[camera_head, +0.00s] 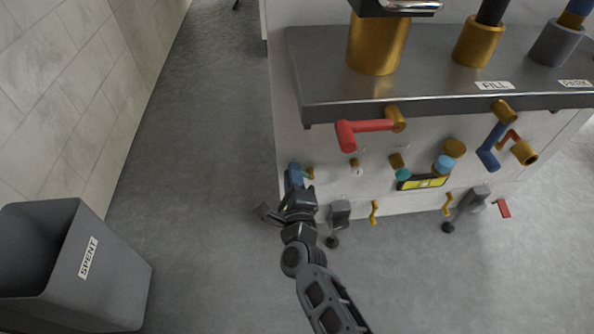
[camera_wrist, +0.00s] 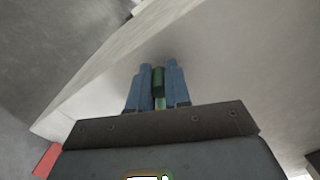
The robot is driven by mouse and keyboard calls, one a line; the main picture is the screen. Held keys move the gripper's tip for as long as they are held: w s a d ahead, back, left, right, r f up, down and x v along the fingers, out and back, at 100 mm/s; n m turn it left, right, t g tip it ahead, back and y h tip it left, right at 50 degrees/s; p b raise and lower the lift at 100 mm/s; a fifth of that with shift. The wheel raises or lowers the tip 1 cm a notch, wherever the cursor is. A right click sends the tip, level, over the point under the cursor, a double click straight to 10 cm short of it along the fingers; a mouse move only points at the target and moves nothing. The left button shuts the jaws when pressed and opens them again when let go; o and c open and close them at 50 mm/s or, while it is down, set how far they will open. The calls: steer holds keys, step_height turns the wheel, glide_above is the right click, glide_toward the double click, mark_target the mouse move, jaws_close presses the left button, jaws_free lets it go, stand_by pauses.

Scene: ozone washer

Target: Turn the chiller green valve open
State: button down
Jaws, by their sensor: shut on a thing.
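My gripper (camera_head: 292,172) is at the left end of the machine's front, below the grey shelf. The wrist view shows its two blue fingers (camera_wrist: 159,78) closed from both sides on a dark green valve handle (camera_wrist: 159,82). The handle stands lengthwise between the fingers, and its lower part looks paler. In the head view the fingers and wrist hide this green handle. A brass stub (camera_head: 310,173) shows just right of the fingers. How far the valve is turned cannot be told.
A red lever (camera_head: 364,127) sticks out above right, with a blue lever (camera_head: 490,147) farther right. A grey SPENT bin (camera_head: 110,275) stands at left. The floor between is clear.

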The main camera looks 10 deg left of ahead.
steer(key=shift+s+a+f+n, duration=0.1)
steer(key=shift+f+n, duration=0.4)
steer(key=shift+n, duration=0.55)
steer(key=shift+w+a+f+n, duration=0.15)
steer(key=shift+f+n, duration=0.35)
steer(key=shift+n, duration=0.6)
steer(key=shift+s+a+f+n, duration=0.15)
steer(key=shift+f+n, duration=0.35)
steer(key=shift+n, duration=0.55)
steer(key=c, duration=1.1)
jaws_free()
steer(key=p+v, duration=0.2)
steer(key=v, duration=0.5)
steer(key=shift+s+d, duration=0.15)
steer(key=shift+s, duration=0.25)
